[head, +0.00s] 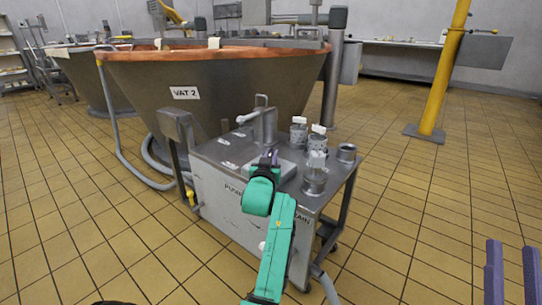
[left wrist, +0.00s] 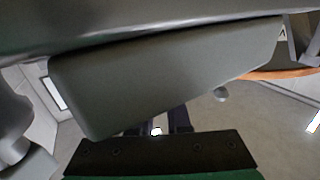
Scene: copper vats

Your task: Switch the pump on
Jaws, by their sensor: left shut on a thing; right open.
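The steel pump cart (head: 226,185) stands in front of the vat, with a label beginning "PUM" on its front edge, partly hidden by my arm. An upright grey handle with a bent top (head: 264,122) rises from its top plate. My left gripper (head: 268,158), on a green arm, is at the cart top just in front of this handle, shut on a grey part. In the left wrist view a large grey block (left wrist: 165,80) fills the middle and hides most of the fingers (left wrist: 168,122). My right gripper (head: 511,270) is open and empty at the lower right.
Lidded jars (head: 299,133) and metal cups (head: 346,152) stand on the cart's right side. The copper-rimmed vat labelled VAT 2 (head: 225,85) is behind, with a hose (head: 130,165) at its left. A yellow post (head: 445,70) stands right. The tiled floor at right is clear.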

